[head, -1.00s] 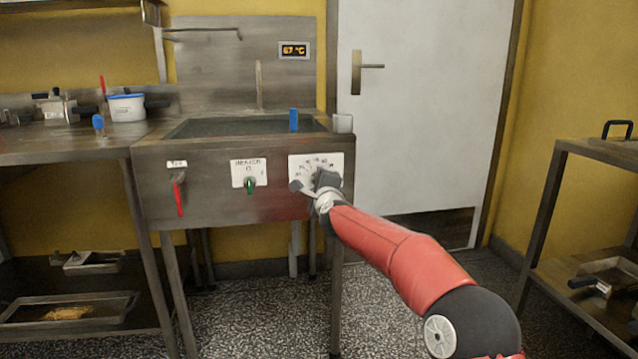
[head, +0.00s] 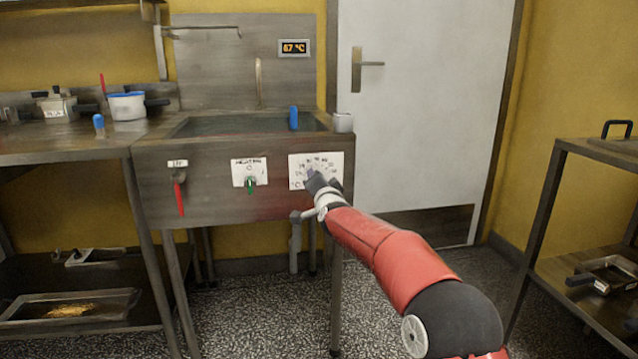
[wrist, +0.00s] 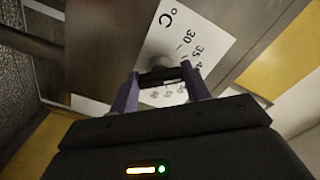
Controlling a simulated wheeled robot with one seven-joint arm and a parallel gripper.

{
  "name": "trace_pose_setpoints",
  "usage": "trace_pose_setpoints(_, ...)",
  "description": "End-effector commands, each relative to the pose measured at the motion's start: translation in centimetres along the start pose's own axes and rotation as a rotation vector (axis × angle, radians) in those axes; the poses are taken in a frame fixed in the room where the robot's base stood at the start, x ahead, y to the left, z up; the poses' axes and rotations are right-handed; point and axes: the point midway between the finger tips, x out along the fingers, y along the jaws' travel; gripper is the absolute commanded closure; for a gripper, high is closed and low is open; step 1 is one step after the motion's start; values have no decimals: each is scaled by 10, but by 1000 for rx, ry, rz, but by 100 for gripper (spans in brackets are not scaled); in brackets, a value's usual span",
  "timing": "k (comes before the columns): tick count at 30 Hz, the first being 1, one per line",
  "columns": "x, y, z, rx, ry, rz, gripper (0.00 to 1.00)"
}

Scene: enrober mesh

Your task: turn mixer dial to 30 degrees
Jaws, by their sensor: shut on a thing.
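The mixer dial's white scale plate (head: 331,160) is at the right end of the steel unit's front panel. In the wrist view the plate (wrist: 205,32) shows "°C", 30 and 35, with more marks partly covered. My gripper (head: 314,180) is at the plate and hides the dial in the head view. In the wrist view my gripper (wrist: 161,78) has its two fingers on either side of the dark dial knob (wrist: 162,76), shut on it. The pointer's exact setting cannot be read.
To the left on the same panel are a plate with a green knob (head: 250,186) and a red lever (head: 179,195). A display (head: 294,48) reads 67 °C. A blue-handled tool (head: 294,118) stands at the basin's edge. The floor right of the unit is clear.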

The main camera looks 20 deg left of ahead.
Motion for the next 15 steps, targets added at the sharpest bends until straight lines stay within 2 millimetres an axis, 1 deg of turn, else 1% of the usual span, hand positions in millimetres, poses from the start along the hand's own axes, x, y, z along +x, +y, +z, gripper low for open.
trace_pose_setpoints(1, 0, 1, 3, -45, -6, 3, 76)
trace_pose_setpoints(9, 0, 2, 4, -295, -7, 3, 76)
trace_pose_setpoints(15, 0, 3, 4, -449, -8, 3, 76)
